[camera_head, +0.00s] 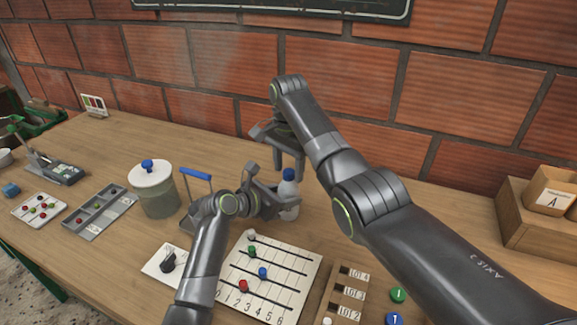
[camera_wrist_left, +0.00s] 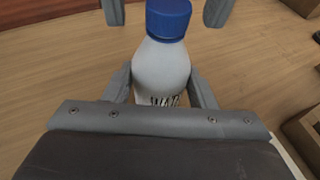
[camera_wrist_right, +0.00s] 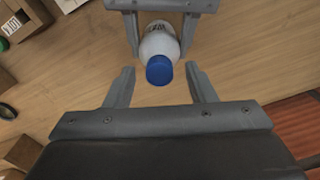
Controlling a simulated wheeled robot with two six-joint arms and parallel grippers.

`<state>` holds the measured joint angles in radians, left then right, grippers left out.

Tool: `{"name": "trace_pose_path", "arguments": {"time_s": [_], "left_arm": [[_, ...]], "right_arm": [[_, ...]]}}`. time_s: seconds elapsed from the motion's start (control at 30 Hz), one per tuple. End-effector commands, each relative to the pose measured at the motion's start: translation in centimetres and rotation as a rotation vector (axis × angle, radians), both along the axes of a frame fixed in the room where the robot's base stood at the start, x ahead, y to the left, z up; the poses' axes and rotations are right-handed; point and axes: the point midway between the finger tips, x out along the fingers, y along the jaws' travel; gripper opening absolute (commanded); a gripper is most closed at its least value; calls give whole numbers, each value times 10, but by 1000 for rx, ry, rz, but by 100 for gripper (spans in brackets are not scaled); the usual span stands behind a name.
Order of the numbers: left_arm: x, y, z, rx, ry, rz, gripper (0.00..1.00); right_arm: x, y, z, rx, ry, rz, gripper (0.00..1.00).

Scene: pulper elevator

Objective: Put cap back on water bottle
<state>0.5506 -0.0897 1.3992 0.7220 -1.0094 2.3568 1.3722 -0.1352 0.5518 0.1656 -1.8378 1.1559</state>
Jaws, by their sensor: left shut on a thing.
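The white water bottle (camera_head: 289,200) stands upright toward the back of the table. Its blue cap (camera_head: 289,174) sits on top of the neck; I cannot tell how tightly. My left gripper (camera_wrist_left: 160,82) is shut around the bottle body (camera_wrist_left: 162,70), below the cap (camera_wrist_left: 168,16). My right gripper (camera_wrist_right: 160,69) is above the bottle, pointing down, with its fingers apart. In the right wrist view the cap (camera_wrist_right: 159,71) lies between the right fingertips, with gaps on both sides. The left gripper partly hides the bottle in the head view.
A lidded jar (camera_head: 155,190) stands left of the left gripper. A white numbered board (camera_head: 300,258) with coloured pegs lies in front of the bottle. A wooden LOT rack (camera_head: 343,291) is nearer right. A brick wall (camera_head: 440,90) closes off the back. Table right of the bottle looks fairly clear.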

Motion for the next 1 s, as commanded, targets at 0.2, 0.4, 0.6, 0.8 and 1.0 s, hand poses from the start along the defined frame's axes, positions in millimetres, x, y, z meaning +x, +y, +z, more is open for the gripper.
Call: {"name": "trace_pose_path", "arguments": {"time_s": [0.2,0.4,0.6,0.8,1.0], "left_arm": [[0,0,0,0,1,0,0],[0,0,0,0,1,0,0],[0,0,0,0,1,0,0],[0,0,-1,0,1,0,0],[0,0,0,0,1,0,0]], "right_arm": [[0,0,3,0,0,0,50],[1,0,32,-1,-4,0,50],[1,0,77,-1,-3,-1,50],[0,0,108,-1,0,0,50],[0,0,119,0,1,0,50]]}}
